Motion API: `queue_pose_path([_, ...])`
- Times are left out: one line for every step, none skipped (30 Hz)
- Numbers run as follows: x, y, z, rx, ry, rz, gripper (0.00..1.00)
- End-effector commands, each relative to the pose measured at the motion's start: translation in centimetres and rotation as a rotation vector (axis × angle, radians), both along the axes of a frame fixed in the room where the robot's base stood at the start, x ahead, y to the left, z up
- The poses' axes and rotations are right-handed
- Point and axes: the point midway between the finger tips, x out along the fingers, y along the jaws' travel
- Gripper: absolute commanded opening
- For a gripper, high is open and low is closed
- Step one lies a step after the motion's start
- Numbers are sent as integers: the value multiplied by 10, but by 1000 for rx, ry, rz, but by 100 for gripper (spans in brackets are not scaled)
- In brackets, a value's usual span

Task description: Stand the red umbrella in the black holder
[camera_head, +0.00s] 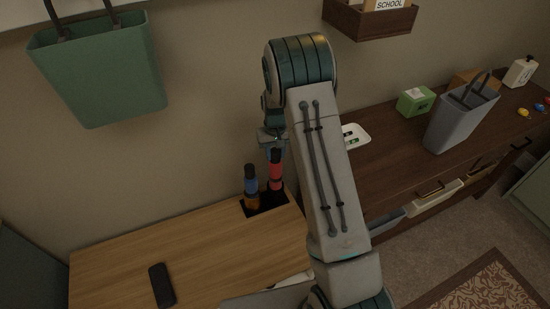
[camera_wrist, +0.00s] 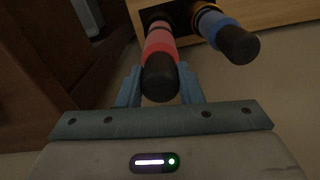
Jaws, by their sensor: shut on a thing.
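The red umbrella (camera_head: 275,172), with a black handle end, is upright in my gripper (camera_head: 270,138). In the wrist view the red umbrella (camera_wrist: 161,60) is between the two fingers of my gripper (camera_wrist: 160,85), which is shut on it. Its lower end is at the opening of the black holder (camera_head: 264,204) on the light wooden cabinet; how deep it reaches is hidden. A blue and orange umbrella (camera_head: 251,186) stands in the holder to its left. It also shows in the wrist view (camera_wrist: 226,34).
A black phone (camera_head: 161,285) lies on the light wooden top (camera_head: 205,255), which is otherwise mostly clear. A darker cabinet to the right holds a white dish (camera_head: 355,135), a green box (camera_head: 416,101) and a grey bin (camera_head: 460,118). A green bin (camera_head: 98,75) hangs at upper left.

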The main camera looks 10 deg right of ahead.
Motion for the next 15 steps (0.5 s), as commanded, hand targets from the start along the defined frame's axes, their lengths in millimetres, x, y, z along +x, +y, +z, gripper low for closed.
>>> queue_pose_path([1,0,-6,0,-2,0,0])
queue_pose_path([1,0,-6,0,-3,0,0])
queue_pose_path([1,0,-5,0,-3,0,0])
queue_pose_path([1,0,-5,0,-4,0,0])
queue_pose_path([1,0,-4,0,-3,0,0])
queue_pose_path([1,0,-4,0,-3,0,0])
queue_pose_path([1,0,-4,0,-3,0,0])
queue_pose_path([1,0,-4,0,-3,0,0])
queue_pose_path([1,0,-5,0,-3,0,0])
queue_pose_path([1,0,-6,0,-3,0,0])
queue_pose_path([1,0,-8,0,-2,0,0])
queue_pose_path([1,0,-9,0,-3,-1,0])
queue_pose_path([1,0,-10,0,-3,-1,0])
queue_pose_path([1,0,-11,0,-3,-1,0])
queue_pose_path([1,0,-12,0,-3,-1,0])
